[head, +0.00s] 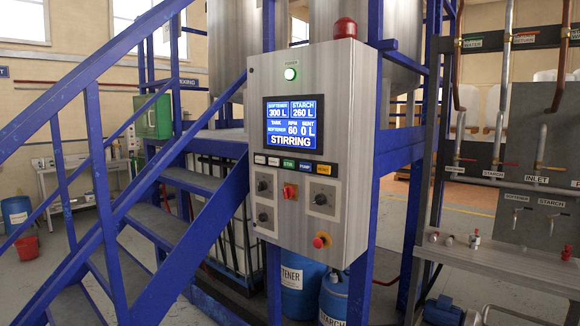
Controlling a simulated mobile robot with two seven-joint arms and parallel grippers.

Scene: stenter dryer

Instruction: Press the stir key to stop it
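The grey control cabinet (342,110) stands in the middle of the head view, beside the blue stairs. Its screen (292,124) reads softener 300 L, starch 260 L, tank softener, rpm 60, sent 0 L, and "STIRRING" at the bottom. Below the screen is a row of small keys. The green one, in the middle of the row, appears to be the stir key (289,164). Neither of my grippers is in view.
A lit green lamp (290,74), a red switch (290,191), black knobs and a red emergency button (321,240) are on the cabinet. A blue stair rail (150,202) rises close on its left. Blue drums (302,285) stand below. A pipe panel (530,180) is at right.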

